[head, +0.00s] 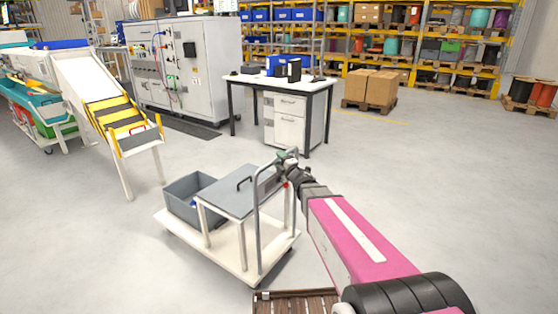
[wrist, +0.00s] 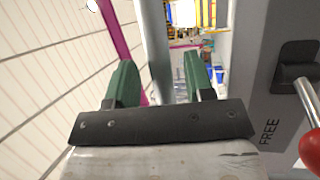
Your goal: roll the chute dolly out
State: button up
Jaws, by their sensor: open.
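The dolly (head: 228,258) is a low white platform with a grey metal push handle (head: 259,240) at its right end. A grey bin (head: 186,207) and a raised grey lid or shelf (head: 238,192) with a black grip are on it. My gripper (head: 287,156) is at the top of the push handle. In the wrist view my gripper (wrist: 160,78) has two green fingers standing apart, with a grey bar (wrist: 154,45) showing between them. I cannot tell whether either finger touches it. A grey panel marked FREE (wrist: 268,100) with a red-knobbed lever (wrist: 310,150) is at the right.
A white chute (head: 85,80) with yellow-edged dark steps stands left of the dolly. A table (head: 280,84) and a grey cabinet (head: 190,65) are behind. A brown slatted pallet (head: 295,302) lies at the front. Floor left of the dolly is clear.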

jog(key=v, duration=0.9)
jog(key=shift+s+d+f, duration=0.15)
jog(key=shift+s+d, duration=0.05)
jog(key=shift+s, duration=0.1)
jog(key=s+d+f+m+g+h, duration=0.3)
jog(key=d+f+m+g+h, duration=0.3)
jog(key=d+f+m+h, duration=0.7)
jog(key=s+a+f+m+g+y, duration=0.1)
jog(key=s+a+f+m+g, duration=0.1)
jog(key=s+m+g, duration=0.3)
jog(key=s+a+f+m+g+y, duration=0.1)
jog(key=s+m+g, duration=0.4)
jog(key=s, duration=0.5)
jog(key=shift+a+f+g+y, duration=0.35)
jog(key=shift+a+g+y, duration=0.35)
jog(key=shift+a, duration=0.4)
